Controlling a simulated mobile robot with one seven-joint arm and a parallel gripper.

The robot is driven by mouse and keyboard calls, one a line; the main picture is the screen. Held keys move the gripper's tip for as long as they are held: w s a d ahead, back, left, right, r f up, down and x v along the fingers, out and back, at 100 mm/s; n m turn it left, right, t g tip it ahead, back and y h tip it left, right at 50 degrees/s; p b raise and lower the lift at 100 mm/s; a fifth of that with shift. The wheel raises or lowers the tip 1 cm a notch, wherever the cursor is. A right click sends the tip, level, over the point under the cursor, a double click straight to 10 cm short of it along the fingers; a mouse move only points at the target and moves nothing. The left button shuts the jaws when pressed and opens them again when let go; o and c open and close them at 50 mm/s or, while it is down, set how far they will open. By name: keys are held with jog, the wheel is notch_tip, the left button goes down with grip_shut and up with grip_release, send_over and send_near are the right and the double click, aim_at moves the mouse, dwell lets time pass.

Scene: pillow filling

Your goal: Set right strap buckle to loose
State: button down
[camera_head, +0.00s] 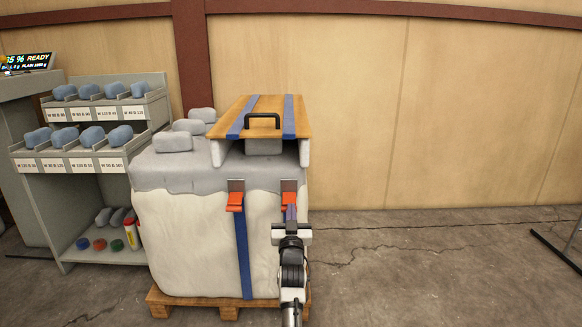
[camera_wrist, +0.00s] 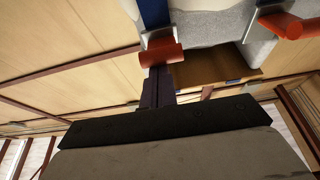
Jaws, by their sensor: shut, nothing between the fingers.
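The right strap buckle, a red lever on a grey metal plate (camera_head: 288,198), is on the front of the large pale bale (camera_head: 190,235). In the wrist view the red lever (camera_wrist: 162,54) is straight ahead of the fingertips, its plate against a blue strap. My gripper (camera_head: 291,212) is shut and empty, just below and in front of this lever. Its dark fingers (camera_wrist: 158,78) reach up to the lever's edge; I cannot tell whether they touch. The left buckle (camera_head: 235,202) has its red lever sticking outward, and it shows at the wrist view's upper right (camera_wrist: 281,26).
A wooden board (camera_head: 262,103) with two blue straps and a black handle (camera_head: 262,116) tops the bale. The bale stands on a wooden pallet (camera_head: 190,307). A grey shelf (camera_head: 90,195) with blue-grey bundles is at left.

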jog(key=shift+w+f, duration=0.15)
jog(key=shift+f, duration=0.75)
notch_tip(320, 180, up, 22)
jog(key=p, duration=0.4)
